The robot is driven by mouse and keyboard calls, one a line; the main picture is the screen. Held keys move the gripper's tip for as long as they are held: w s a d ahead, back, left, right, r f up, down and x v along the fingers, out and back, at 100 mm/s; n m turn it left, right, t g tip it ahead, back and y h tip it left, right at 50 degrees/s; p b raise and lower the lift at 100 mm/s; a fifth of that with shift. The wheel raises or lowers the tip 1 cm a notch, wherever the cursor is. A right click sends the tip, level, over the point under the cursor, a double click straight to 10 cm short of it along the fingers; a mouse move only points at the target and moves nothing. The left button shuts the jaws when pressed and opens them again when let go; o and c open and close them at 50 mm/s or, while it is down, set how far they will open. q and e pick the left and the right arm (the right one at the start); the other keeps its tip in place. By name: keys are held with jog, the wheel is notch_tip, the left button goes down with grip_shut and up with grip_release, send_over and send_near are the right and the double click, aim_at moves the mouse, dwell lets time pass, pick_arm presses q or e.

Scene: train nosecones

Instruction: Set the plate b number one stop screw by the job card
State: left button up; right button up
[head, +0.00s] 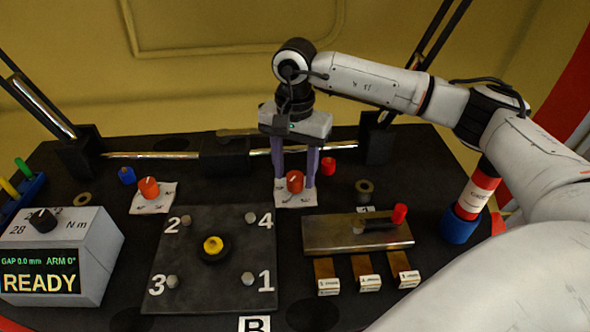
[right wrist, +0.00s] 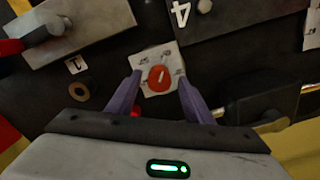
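The dark square plate (head: 215,240) carries bolts numbered 1 to 4 and a yellow-centred knob; a white B label (head: 254,324) lies at its front edge. The number 1 bolt (head: 248,279) is at its front right. A red knob with a white pointer (head: 295,181) stands on a white scale card behind the plate; it also shows in the right wrist view (right wrist: 160,78). My right gripper (head: 295,184) points down with its purple fingers on either side of this knob, apart from it. It is open (right wrist: 160,76). No job card is identifiable. My left gripper is out of view.
A second red knob (head: 149,187) sits on a card at left. A grey box (head: 60,255) reads READY, GAP 0.0 mm, ARM 0°. A metal block with a red-ended lever (head: 358,235) and three tabs lie at right. A red-white cylinder (head: 470,205) stands under my right arm.

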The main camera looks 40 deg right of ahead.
aim_at(295, 176)
notch_tip(295, 176, up, 10)
jog(key=p, duration=0.1)
jog(key=shift+r+p, duration=0.15)
jog(key=shift+p, duration=0.15)
dwell(0.3)
dwell(0.4)
